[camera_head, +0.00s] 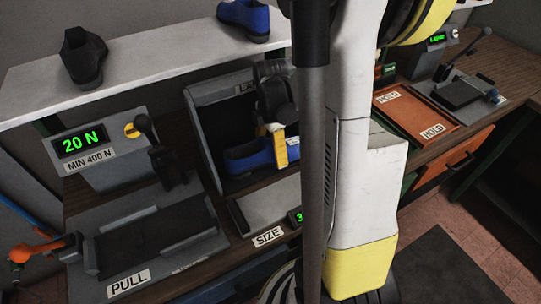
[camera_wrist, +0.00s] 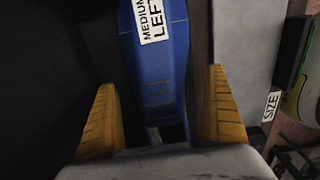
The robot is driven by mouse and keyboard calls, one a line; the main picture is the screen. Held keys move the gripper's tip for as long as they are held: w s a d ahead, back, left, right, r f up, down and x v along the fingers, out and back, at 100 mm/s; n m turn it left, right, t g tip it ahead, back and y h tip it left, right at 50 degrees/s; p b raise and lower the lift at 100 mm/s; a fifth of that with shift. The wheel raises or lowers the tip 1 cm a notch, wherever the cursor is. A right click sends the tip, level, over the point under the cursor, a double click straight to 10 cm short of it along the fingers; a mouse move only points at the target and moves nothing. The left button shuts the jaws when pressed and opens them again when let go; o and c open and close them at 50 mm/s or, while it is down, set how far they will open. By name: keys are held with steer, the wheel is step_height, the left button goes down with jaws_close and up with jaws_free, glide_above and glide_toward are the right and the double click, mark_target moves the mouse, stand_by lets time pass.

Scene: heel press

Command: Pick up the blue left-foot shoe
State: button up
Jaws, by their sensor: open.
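A blue shoe (camera_head: 248,159) lies inside the dark open-fronted bin marked "LA…" (camera_head: 212,122). The wrist view shows a blue shoe (camera_wrist: 160,62) with a white "MEDIUM LEFT" label. My gripper (camera_wrist: 160,82) is open, with one yellow finger on each side of this shoe. Dark gaps show between the fingers and the shoe, so no grip is seen. In the head view my gripper (camera_head: 279,147) is at the bin, one yellow finger in front of the shoe and hiding part of it. A second blue shoe (camera_head: 245,19) stands on the upper shelf.
A black shoe (camera_head: 83,58) stands on the pale shelf (camera_head: 140,62). A "20 N" display box (camera_head: 90,145) and a PULL fixture (camera_head: 150,240) are at left. The SIZE plate (camera_head: 275,206) lies before the bin. Brown HOLD trays (camera_head: 415,107) are at right. My arm blocks the middle.

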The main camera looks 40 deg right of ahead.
step_height(320, 180, down, 3)
steer(key=shift+r+b, duration=0.15)
steer(key=shift+b, duration=0.2)
steer(key=shift+r, duration=0.1)
steer(key=c, duration=1.6)
steer(key=shift+o, duration=0.2)
